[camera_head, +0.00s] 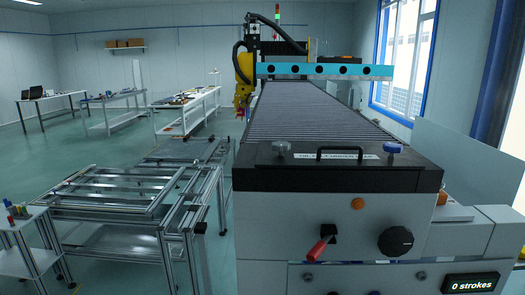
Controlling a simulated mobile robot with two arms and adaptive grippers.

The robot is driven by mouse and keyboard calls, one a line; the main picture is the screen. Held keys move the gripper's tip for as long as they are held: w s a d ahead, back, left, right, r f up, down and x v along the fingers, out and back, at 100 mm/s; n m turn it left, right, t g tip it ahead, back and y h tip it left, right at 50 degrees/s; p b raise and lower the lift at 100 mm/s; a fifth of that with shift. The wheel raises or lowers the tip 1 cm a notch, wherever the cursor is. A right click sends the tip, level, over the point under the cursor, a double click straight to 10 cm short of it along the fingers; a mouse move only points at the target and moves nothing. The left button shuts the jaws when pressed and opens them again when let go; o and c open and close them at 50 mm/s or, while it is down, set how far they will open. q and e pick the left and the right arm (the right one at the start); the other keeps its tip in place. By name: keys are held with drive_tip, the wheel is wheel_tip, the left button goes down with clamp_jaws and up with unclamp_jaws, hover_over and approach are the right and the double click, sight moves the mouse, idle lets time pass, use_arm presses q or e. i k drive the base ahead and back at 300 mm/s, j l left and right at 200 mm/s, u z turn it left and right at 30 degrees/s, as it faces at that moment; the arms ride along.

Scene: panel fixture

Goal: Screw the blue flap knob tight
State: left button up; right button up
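The blue flap knob (393,148) sits on the right side of the black flap (337,178) at the top front of the machine. It stands near the right end of the black handle. Whether it is tight or loose I cannot tell. Neither of my grippers shows in the head view, and nothing touches the knob.
A grey knob (281,148) and a black handle (345,153) stand on the same flap. The front panel has a red lever (319,247), a black dial (395,241) and a display (471,282) reading "0 strokes". An aluminium frame cart (125,190) stands left; open floor lies beyond.

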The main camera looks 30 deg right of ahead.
sight(392, 149)
drive_tip(key=z, duration=1.35)
